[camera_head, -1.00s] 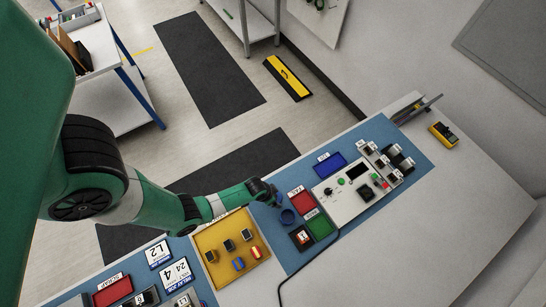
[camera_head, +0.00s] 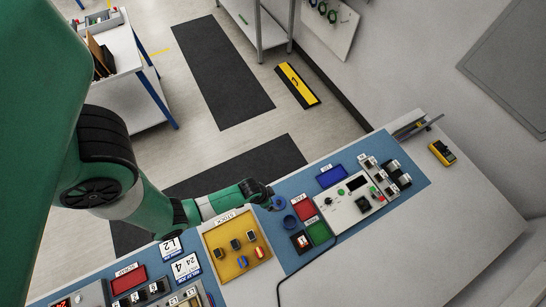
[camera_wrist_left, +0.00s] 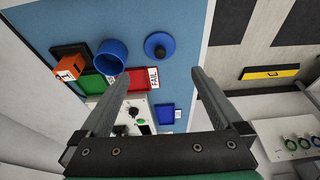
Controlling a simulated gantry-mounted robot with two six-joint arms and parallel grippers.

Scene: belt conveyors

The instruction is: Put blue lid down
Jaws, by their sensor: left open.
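The blue lid (camera_wrist_left: 159,45), a round disc with a knob on top, lies flat on the blue mat in the left wrist view. In the head view it (camera_head: 279,203) is just beside the left gripper's tip. My left gripper (camera_wrist_left: 161,74) is open, and the lid shows beyond and between its fingertips with nothing held. A blue cup-like container (camera_wrist_left: 112,56) stands to the left of the lid; it also shows in the head view (camera_head: 291,222). My right gripper is not in view.
Red (camera_head: 304,208) and green (camera_head: 319,233) trays lie close to the cup. A blue tray (camera_head: 331,176) and a control panel (camera_head: 352,199) are to the right. A yellow tray (camera_head: 217,238) with several parts is at the left. A dark cable crosses the white bench front.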

